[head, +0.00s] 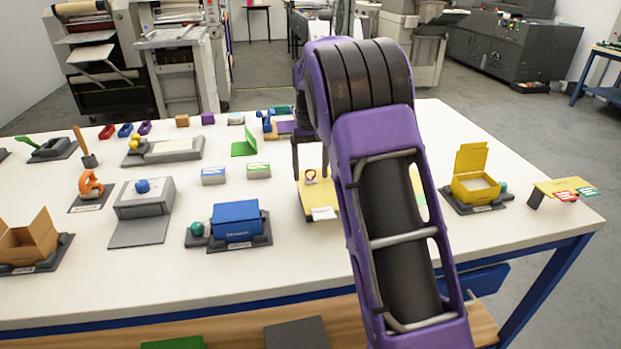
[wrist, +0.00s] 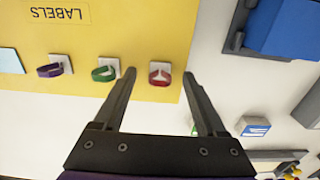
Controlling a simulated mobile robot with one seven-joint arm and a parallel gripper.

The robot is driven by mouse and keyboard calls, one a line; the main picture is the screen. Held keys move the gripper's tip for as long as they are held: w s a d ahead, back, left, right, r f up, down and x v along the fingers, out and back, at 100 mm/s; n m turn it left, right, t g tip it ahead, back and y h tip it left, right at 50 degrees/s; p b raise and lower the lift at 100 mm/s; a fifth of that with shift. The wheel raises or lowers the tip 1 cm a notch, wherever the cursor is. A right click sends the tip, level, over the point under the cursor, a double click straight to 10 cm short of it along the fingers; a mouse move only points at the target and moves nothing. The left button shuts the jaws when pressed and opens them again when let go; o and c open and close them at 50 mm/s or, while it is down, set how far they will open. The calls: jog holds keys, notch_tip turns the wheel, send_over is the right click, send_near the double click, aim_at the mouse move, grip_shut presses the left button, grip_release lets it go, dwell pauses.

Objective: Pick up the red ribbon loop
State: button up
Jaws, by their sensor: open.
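The red ribbon loop (wrist: 160,79) stands on a small white pad on the yellow board (wrist: 185,30) in the wrist view. It also shows in the head view (head: 311,176), below my gripper. A green loop (wrist: 104,74) and a purple loop (wrist: 50,70) sit on like pads in a row beside it. My gripper (wrist: 160,75) is open and empty. In the wrist view its fingertips lie on either side of the red loop. I cannot tell how high they are above the board. My arm hides part of the yellow board in the head view.
A blue box (head: 236,221) on a dark base stands left of the yellow board, and a yellow open box (head: 474,178) stands to the right. Two small cartons, one blue (head: 213,176) and one green (head: 258,170), lie behind left. White tabletop (head: 290,265) is clear in front.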

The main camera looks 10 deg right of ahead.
jog(key=shift+f, duration=0.2)
grip_shut()
dwell(0.3)
